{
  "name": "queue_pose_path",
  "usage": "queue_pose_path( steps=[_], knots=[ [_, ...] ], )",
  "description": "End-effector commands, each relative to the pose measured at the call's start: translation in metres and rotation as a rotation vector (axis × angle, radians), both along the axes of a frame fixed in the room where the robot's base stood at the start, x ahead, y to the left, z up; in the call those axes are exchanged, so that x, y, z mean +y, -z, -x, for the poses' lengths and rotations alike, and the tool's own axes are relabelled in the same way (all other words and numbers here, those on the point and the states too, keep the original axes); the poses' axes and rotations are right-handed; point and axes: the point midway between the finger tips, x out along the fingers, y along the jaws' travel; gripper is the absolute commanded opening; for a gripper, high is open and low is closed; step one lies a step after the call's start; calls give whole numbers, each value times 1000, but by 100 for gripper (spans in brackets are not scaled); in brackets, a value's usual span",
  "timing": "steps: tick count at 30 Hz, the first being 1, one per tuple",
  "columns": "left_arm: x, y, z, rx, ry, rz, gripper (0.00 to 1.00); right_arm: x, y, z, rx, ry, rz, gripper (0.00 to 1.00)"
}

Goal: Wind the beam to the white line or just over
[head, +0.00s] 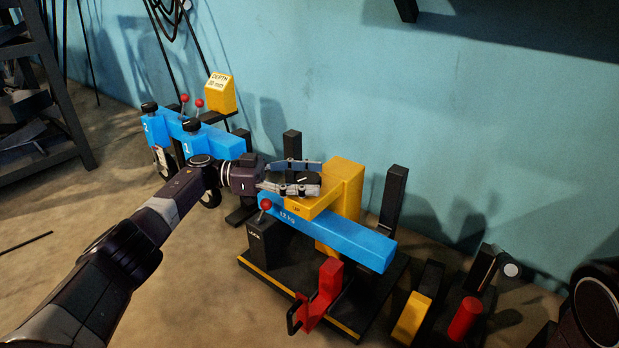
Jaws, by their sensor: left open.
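A blue beam (345,239) marked "12 kg" slopes down to the right across a black stand with a yellow-edged base. A yellow block (345,180) rises behind it, with a yellow arm (311,206) reaching forward over the beam. My left gripper (319,178) is open above this arm. Its fingers lie one behind the other, around or just above a dark round part on the arm; I cannot tell if they touch it. A red piece with a black handle (319,292) stands in front of the beam. I cannot make out a white line. My right gripper is out of view.
A red-knobbed lever (265,204) stands at the beam's left end. Blue units (214,141) numbered 1 and 2 and a yellow "DEPTH" sign (221,93) stand behind left. A red cylinder (465,319) and yellow block (411,318) are at right.

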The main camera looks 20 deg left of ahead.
Motion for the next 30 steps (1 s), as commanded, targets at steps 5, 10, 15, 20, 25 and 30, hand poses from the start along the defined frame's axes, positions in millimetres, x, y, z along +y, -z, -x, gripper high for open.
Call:
queue_pose_path(
  steps=[5,10,15,20,25,30],
  knots=[
    [1,-7,0,-2,0,0,61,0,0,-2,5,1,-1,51],
    [1,-35,0,-6,1,0,61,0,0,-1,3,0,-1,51],
    [1,-68,0,-4,0,-1,61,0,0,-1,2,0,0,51],
    [0,-90,0,-2,0,0,61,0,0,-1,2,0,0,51],
    [0,-99,0,0,0,0,61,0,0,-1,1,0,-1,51],
    [0,-100,0,0,0,0,61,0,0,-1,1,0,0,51]
  ],
)
